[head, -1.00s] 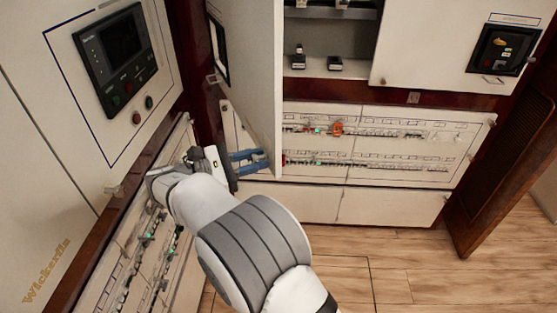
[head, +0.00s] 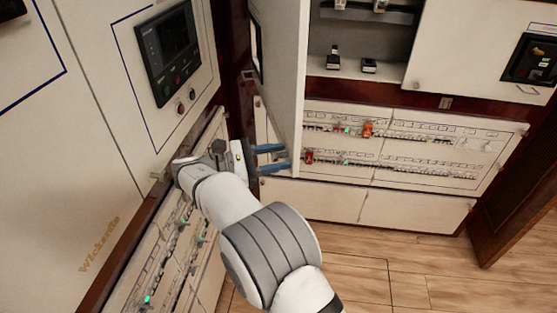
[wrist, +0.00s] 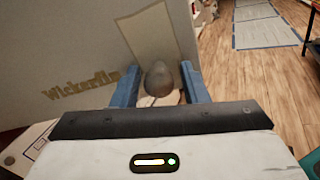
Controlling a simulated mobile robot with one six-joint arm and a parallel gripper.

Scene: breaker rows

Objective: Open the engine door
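A tall white door (head: 284,85) stands swung out from the back wall, seen nearly edge-on, with a dark panel on its left face. I cannot tell for certain that this is the engine door. My gripper (head: 280,158) is at its lower part, with the blue fingers apart and overlapping the door in the head view. In the wrist view my gripper (wrist: 160,85) has a grey rounded knob (wrist: 159,78) between its fingers, with gaps on both sides. Behind the knob is a white panel (wrist: 75,55) lettered "Wickerfin".
A left cabinet with a control screen (head: 172,48) and a breaker row (head: 185,240) stands close beside my arm. Breaker panels (head: 400,145) line the back wall. A brown louvred door (head: 515,195) is at right. Wooden floor (head: 420,265) is clear at front right.

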